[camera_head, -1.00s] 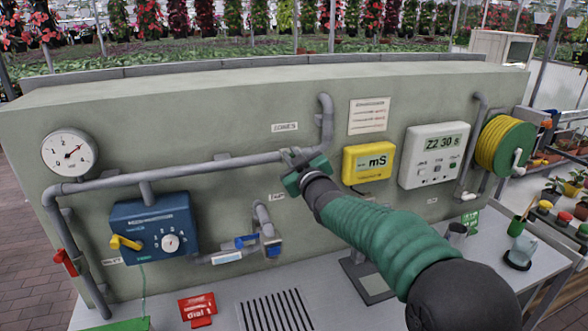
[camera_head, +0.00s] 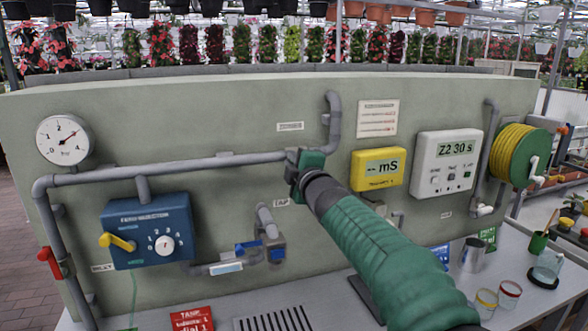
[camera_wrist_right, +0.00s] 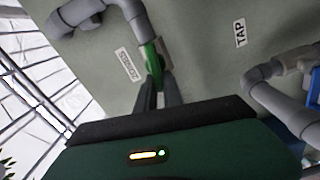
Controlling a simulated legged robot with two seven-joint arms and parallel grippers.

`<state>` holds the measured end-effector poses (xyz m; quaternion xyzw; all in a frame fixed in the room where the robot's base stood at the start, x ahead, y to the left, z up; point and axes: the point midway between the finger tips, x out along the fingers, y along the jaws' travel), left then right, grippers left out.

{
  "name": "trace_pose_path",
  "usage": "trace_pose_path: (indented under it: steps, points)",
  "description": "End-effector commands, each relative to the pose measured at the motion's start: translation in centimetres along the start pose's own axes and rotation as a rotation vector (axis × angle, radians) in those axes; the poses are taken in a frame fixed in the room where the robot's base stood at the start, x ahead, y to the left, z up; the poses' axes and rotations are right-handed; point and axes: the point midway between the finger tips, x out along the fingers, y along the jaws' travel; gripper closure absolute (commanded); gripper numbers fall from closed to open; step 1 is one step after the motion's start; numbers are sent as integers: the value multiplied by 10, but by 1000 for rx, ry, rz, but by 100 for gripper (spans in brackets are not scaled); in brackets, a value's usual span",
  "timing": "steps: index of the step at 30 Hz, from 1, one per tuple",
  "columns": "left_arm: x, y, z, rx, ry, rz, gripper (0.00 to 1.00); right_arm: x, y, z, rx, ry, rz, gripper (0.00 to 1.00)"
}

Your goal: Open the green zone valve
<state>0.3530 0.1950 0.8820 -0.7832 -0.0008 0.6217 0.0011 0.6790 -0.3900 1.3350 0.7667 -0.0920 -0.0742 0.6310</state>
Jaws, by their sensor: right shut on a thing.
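My right gripper (camera_head: 300,160) is at the end of the grey pipe (camera_head: 180,165), below its upward bend, and covers most of what it grips in the head view. In the right wrist view, the two dark fingers (camera_wrist_right: 158,80) are shut on a green valve handle (camera_wrist_right: 151,58) that stands on the pipe beside a white label (camera_wrist_right: 129,65). The handle's exact angle is hard to tell. My left gripper is not in view.
A blue box (camera_head: 148,230) with a yellow lever and dial, a pressure gauge (camera_head: 65,138), a red lever (camera_head: 50,262) and a tap (camera_head: 268,232) are left of my arm. A yellow meter (camera_head: 377,169) and white controller (camera_head: 446,165) are to the right. Glasses (camera_head: 509,294) stand on the bench.

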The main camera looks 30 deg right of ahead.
Motion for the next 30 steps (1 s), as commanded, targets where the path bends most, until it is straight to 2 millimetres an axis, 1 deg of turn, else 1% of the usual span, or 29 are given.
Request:
trace_pose_path:
  steps: [1,6,12,28,29,30]
  points:
    - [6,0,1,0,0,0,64,0,-7,-2,-31,3,-6,100]
    - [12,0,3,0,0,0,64,0,-10,-1,-123,3,-7,100]
    - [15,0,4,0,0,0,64,1,-12,-2,-185,3,-10,100]
    - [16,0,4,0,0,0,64,1,-15,-2,-209,3,-16,100]
    - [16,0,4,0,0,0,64,1,-15,-2,-209,3,-16,86]
    - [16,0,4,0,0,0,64,2,-15,-2,-209,3,-17,81]
